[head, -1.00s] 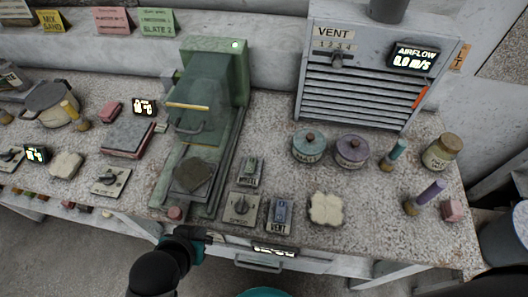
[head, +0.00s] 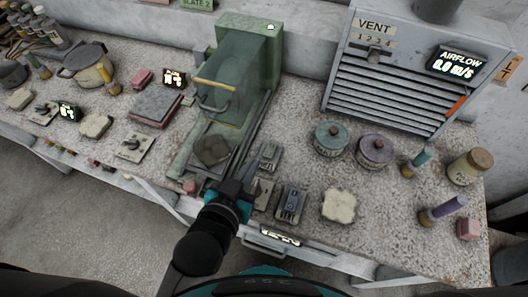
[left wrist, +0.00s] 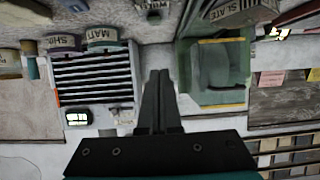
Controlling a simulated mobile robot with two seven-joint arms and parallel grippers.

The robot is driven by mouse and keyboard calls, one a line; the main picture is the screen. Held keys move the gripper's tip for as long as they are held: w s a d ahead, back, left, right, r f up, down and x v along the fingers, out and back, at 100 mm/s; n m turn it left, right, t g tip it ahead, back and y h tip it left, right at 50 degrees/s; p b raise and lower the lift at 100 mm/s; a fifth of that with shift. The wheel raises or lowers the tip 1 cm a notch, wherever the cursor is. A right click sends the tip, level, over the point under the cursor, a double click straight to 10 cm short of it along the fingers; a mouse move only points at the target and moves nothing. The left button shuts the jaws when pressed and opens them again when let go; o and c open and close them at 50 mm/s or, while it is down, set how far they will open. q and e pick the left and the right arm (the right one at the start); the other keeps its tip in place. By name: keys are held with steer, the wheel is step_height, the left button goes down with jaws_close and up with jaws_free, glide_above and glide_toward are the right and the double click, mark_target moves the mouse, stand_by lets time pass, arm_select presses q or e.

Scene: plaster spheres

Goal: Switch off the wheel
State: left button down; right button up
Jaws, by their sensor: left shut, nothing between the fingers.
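The green wheel machine (head: 250,50) stands at the back of the bench, with a clear guard and a small lit lamp on top. It also shows in the left wrist view (left wrist: 222,72). Its small green switch box (head: 268,156), labelled WHEEL, sits to the right of the machine's bed. My left gripper (head: 247,174) is shut and empty, just in front and to the left of that switch box. Whether it touches the box cannot be told. The gripper and my arm partly hide the dial plate (head: 263,194) beside it. In the left wrist view the fingers (left wrist: 158,88) are together. My right gripper is out of view.
A blue-grey VENT switch (head: 290,204) stands close to the right of the dial plate. A pale sponge-like block (head: 339,205) and lidded jars (head: 331,139) lie farther right. The grey vent cabinet (head: 390,80) stands behind, its display reading 0.0 m/s.

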arm_select(q)
steer(key=shift+w, duration=0.1)
steer(key=b, duration=0.2)
glide_above(265, 158)
step_height(265, 158, down, 4)
steer(key=shift+f, duration=0.1)
steer(key=shift+s+a+f+b, duration=0.1)
steer(key=shift+f+b, duration=0.05)
steer(key=shift+f, duration=0.5)
steer(key=shift+s+f+b, duration=0.1)
steer(key=shift+f+b, duration=0.05)
steer(key=shift+f, duration=0.45)
steer(key=shift+s+a+f, duration=0.1)
steer(key=shift+s+f, duration=0.05)
steer(key=shift+f, duration=0.55)
